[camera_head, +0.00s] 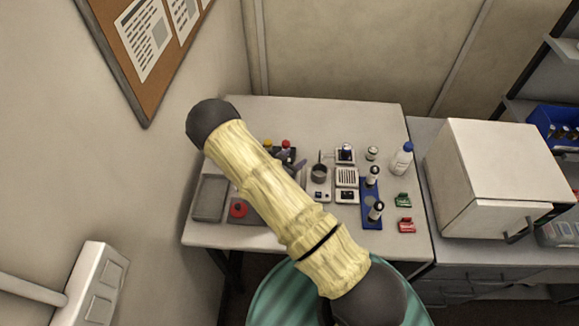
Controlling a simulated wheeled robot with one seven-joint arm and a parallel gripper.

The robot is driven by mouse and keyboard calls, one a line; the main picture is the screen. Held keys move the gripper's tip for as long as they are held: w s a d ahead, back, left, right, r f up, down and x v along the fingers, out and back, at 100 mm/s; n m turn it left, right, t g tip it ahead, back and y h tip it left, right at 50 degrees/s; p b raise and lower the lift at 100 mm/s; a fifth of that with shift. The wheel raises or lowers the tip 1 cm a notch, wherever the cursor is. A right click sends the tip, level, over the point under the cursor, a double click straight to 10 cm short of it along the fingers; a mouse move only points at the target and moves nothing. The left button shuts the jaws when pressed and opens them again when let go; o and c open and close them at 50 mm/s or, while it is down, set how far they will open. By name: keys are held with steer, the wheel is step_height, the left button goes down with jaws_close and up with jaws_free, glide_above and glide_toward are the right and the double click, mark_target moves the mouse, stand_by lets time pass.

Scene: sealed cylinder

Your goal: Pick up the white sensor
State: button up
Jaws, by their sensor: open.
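I cannot tell for sure which item is the white sensor. A small white cylinder with a dark band (372,153) stands at the back right of the table, left of a white bottle with a blue cap (402,158). Small white units stand left of it: one with a dark knob (345,153), one with a striped face (346,177), and one with dark displays (347,196). My gripper (298,168) shows only as dark grey parts beside my pale sleeved arm, left of these units; the arm hides most of it. It is open, and nothing shows in it.
The light table (330,115) is bare along its back. A blue rack (370,205) holds dark-and-white upright items. Green (403,200) and red (407,225) small items lie right of it. A grey tray (210,198) lies left. A white cabinet (495,180) stands beyond the right edge.

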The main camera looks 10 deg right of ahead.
steer(key=c, duration=1.1)
steer(key=shift+r, duration=0.1)
steer(key=shift+c, duration=0.2)
step_height(320, 180, up, 10)
steer(key=b, duration=0.3)
